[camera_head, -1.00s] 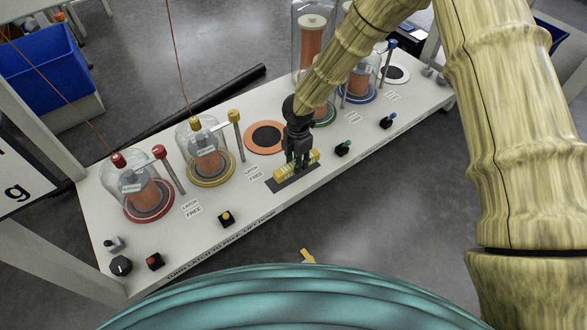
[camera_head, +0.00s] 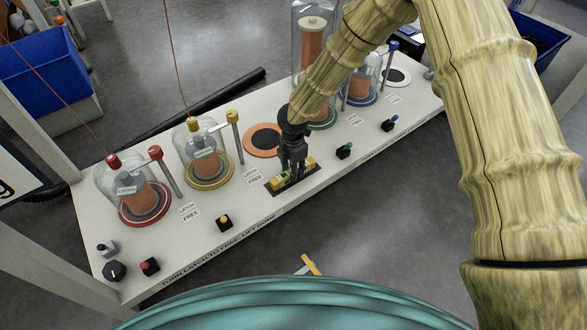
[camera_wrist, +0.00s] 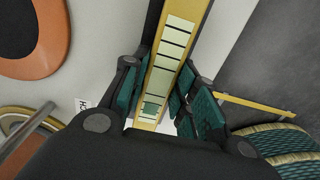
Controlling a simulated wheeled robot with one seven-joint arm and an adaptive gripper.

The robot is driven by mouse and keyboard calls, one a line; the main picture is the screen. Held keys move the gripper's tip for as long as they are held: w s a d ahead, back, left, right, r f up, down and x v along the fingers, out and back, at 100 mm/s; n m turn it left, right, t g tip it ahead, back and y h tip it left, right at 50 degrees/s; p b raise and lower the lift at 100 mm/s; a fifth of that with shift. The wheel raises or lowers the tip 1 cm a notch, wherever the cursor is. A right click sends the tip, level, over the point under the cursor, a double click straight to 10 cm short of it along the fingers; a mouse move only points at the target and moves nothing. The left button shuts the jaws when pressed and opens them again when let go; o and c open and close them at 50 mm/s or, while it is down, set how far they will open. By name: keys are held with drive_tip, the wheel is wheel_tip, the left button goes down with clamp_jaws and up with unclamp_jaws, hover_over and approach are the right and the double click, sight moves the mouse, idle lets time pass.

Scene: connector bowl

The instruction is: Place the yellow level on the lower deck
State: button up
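The yellow level (camera_head: 304,166) lies along a dark rectangular pad (camera_head: 311,183) near the front edge of the white bench. My gripper (camera_head: 291,172) points down over its middle, with a finger on each side. The wrist view shows the level (camera_wrist: 168,60), a yellow bar with pale, dark-lined panels and a green patch, between the teal finger pads. The pads appear to press its sides, and my gripper (camera_wrist: 163,88) looks shut on it. Any lift off the pad is too small to tell. I cannot identify a lower deck.
On the bench (camera_head: 240,222), a red-ringed jar (camera_head: 143,198), a yellow-ringed jar (camera_head: 205,163) and other glass domes stand behind the level. An orange ring (camera_head: 263,140) lies beside my gripper. Small knobs line the front. A yellow strip (camera_head: 310,264) shows below the bench.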

drive_tip(key=o, duration=0.4)
drive_tip(key=shift+o, duration=0.2)
drive_tip(key=shift+r, duration=0.1)
wheel_tip(320, 180, up, 12)
drive_tip(key=p, duration=0.5)
